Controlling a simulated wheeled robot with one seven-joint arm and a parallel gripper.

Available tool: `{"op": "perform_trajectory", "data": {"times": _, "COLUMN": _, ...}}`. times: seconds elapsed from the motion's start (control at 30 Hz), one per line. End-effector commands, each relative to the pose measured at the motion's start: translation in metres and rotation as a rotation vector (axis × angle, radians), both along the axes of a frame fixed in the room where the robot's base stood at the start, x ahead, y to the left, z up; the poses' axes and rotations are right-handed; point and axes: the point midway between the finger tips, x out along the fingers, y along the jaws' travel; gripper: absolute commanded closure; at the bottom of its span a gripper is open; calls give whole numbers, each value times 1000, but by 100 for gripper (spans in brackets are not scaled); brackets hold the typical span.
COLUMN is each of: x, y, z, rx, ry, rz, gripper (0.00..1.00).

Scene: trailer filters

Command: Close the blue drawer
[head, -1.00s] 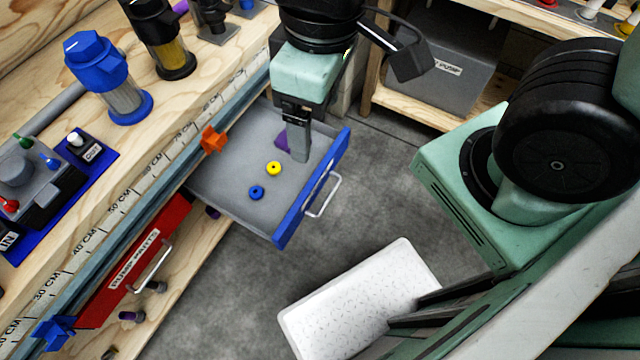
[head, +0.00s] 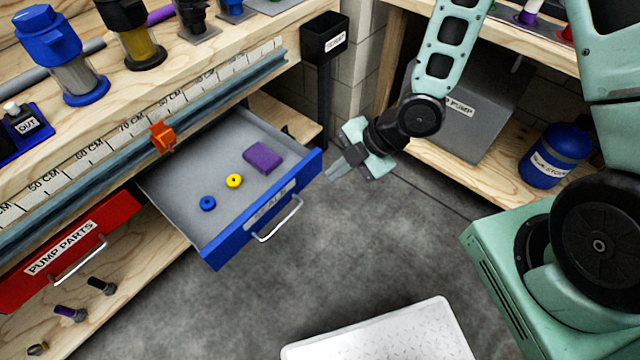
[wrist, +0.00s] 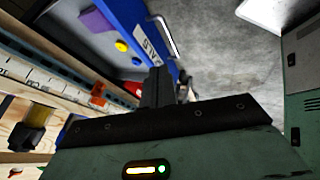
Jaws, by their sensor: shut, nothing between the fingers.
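The blue-fronted drawer (head: 262,216) is pulled open from under the workbench, and its grey tray (head: 180,180) shows. Inside lie a purple block (head: 262,157), a yellow ring (head: 234,181) and a blue ring (head: 208,203). A silver handle (head: 278,220) is on its front. My gripper (head: 334,172) is shut and empty, just beyond the far right end of the drawer front; I cannot tell whether it touches. In the wrist view the blue front (wrist: 140,30) and the handle (wrist: 165,38) lie ahead of the fingers (wrist: 157,85).
A red drawer (head: 70,250) labelled PUMP PARTS is shut at left. An orange clamp (head: 162,138) sits on the bench-edge rail above the open drawer. Grey floor is clear before the drawer.

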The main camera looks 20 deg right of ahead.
Motion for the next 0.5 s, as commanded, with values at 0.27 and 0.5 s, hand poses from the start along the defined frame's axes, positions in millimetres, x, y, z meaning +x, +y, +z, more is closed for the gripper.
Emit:
{"op": "perform_trajectory", "data": {"times": 0.27, "x": 4, "y": 18, "z": -27, "rx": 7, "ry": -4, "rz": 11, "gripper": 100}}
{"op": "perform_trajectory", "data": {"times": 0.5, "x": 13, "y": 47, "z": -67, "rx": 6, "ry": -3, "rz": 9, "gripper": 100}}
